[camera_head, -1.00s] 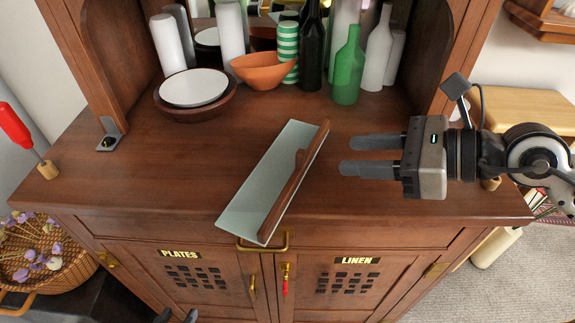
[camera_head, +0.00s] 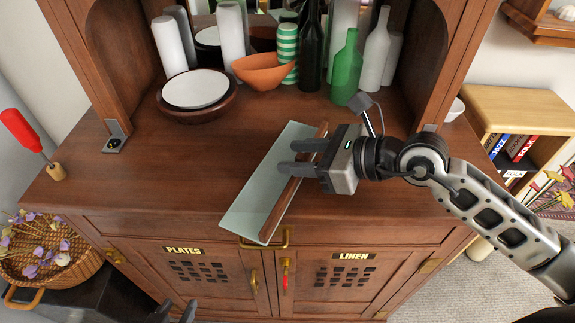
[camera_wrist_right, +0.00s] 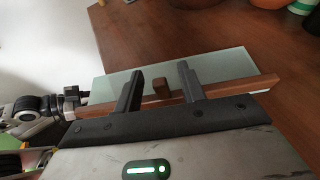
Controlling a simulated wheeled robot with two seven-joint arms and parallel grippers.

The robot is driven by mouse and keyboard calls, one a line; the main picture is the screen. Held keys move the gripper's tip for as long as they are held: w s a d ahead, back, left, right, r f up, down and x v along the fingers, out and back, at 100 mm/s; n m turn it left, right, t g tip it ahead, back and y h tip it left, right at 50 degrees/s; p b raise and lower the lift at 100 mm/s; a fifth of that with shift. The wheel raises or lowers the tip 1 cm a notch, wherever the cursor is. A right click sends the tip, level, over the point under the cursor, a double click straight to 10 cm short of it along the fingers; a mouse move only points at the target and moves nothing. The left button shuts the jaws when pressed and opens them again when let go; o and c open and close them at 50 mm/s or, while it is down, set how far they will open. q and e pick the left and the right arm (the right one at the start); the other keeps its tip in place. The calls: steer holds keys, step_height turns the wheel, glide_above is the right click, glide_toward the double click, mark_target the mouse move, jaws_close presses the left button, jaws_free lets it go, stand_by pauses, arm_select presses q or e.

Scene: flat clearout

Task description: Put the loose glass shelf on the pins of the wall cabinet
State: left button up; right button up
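The glass shelf (camera_head: 258,190), a pale greenish pane with a brown wooden rail (camera_head: 284,207) along one long edge, lies diagonally on the wooden counter, its near end at the front edge. My right gripper (camera_head: 287,157) is over the shelf's right side, fingers apart. Contact is unclear. My left gripper (camera_head: 174,314) shows only two separated dark fingertips at the bottom edge. I cannot make out the cabinet's pins.
Behind the shelf stand a plate in a dark bowl (camera_head: 196,92), an orange bowl (camera_head: 262,72), a green bottle (camera_head: 347,68) and other bottles. A red-handled tool (camera_head: 22,131) stands at the left. The counter (camera_head: 170,170) left of the shelf is clear.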

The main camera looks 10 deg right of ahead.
steer(key=shift+a+f, duration=0.1)
jaws_close()
steer(key=shift+w, duration=0.1)
steer(key=shift+r, duration=0.2)
